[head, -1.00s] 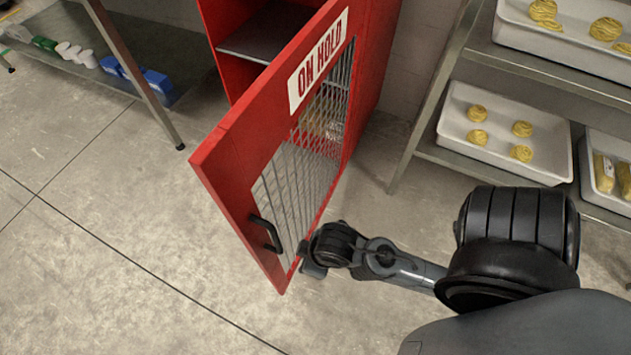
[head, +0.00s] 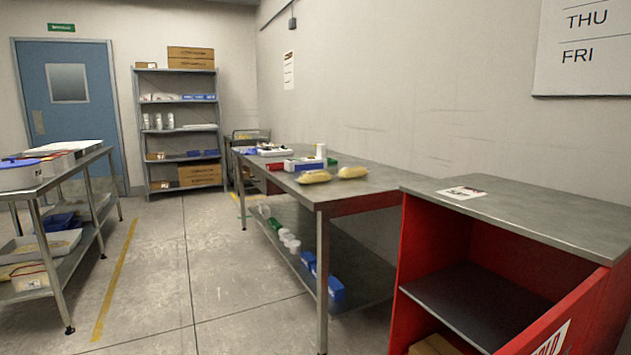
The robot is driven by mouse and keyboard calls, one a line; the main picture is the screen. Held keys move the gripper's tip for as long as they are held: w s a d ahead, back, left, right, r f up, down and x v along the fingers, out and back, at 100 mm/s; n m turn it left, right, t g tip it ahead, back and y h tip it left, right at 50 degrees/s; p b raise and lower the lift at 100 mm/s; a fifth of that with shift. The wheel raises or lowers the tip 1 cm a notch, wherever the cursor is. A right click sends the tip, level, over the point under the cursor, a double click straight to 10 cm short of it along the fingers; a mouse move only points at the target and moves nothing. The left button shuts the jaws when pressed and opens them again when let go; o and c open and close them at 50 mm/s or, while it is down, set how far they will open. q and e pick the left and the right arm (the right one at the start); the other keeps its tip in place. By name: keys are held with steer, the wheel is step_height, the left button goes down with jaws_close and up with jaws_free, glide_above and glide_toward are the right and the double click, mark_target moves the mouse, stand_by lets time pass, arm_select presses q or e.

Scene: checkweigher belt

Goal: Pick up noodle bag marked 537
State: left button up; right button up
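Two yellow noodle bags lie near the front end of the steel table along the right wall: one bag (head: 314,176) at the left and another bag (head: 352,172) just right of it. Any number marked on them is too small to read, so I cannot tell which is 537. Neither of my grippers shows in this view.
The red cabinet (head: 455,240) stands at the front right with its door (head: 580,318) open. A steel table (head: 372,188) holds small items. A shelf rack (head: 182,130) and a blue door (head: 75,100) are at the back. The left bench (head: 62,178) borders a clear floor aisle (head: 165,265).

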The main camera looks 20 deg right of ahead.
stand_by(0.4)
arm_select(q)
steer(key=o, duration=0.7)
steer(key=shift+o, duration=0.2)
